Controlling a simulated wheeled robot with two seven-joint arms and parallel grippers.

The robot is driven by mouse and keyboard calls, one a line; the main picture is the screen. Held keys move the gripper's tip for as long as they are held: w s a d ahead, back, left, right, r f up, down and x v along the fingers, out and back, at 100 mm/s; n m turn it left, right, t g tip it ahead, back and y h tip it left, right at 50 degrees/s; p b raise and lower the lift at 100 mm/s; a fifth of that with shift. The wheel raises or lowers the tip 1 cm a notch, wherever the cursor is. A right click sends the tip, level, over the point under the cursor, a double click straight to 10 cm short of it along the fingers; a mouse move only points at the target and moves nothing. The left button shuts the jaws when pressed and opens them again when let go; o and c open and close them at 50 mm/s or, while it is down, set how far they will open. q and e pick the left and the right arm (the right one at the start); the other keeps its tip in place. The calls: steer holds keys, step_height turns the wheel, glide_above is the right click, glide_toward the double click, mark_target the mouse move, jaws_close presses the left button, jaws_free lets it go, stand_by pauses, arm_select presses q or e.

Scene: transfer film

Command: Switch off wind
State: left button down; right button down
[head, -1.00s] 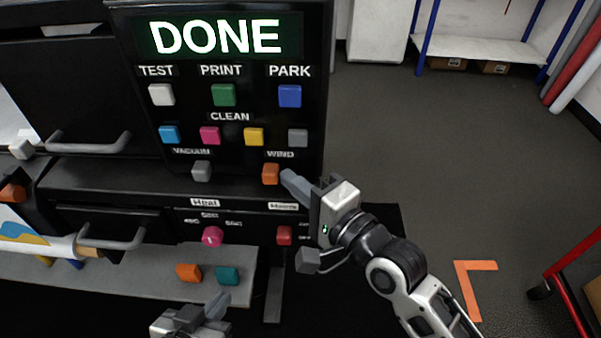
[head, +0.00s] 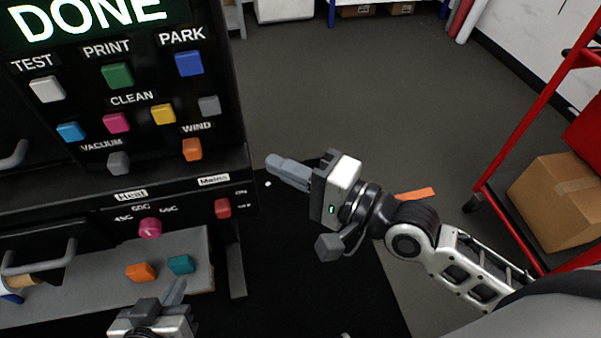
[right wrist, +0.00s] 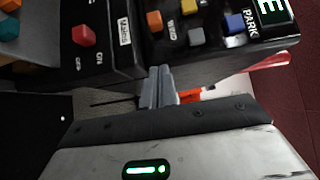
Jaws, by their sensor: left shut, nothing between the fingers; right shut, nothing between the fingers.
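The orange WIND button (head: 192,150) is on the black control panel (head: 225,110), below and right of the yellow button. It also shows in the right wrist view (right wrist: 154,21), beyond my fingers. The panel's screen (head: 85,15) reads DONE in green-white letters. My right gripper (head: 270,163) is shut and empty, to the right of the WIND button and clear of the panel. Its shut fingers show in the right wrist view (right wrist: 158,80). My left gripper (head: 176,291) is shut and empty at the bottom of the head view, below the teal knob.
A red Mains switch (head: 222,208) and a pink Heat knob (head: 149,228) sit below the panel. Orange (head: 141,272) and teal (head: 181,264) knobs lie lower. A red cart with a cardboard box (head: 562,205) stands at right. The floor behind is open.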

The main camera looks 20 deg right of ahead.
steer(key=shift+v, duration=1.4)
steer(key=s+d+f+n+g+h+p, duration=0.1)
steer(key=s+f+n+h, duration=0.1)
steer(key=f+n+h, duration=0.2)
steer(key=s+d+f+n+g+h+p, duration=0.1)
steer(key=s+d+f+n+h+p, duration=0.1)
steer(key=f+n+h, duration=0.2)
step_height(320, 180, down, 8)
steer(key=n, duration=0.3)
steer(key=shift+s+d+r+n+g, duration=0.2)
steer(key=shift+s+d+n+g, duration=0.1)
steer(key=shift+s+n+g, duration=0.1)
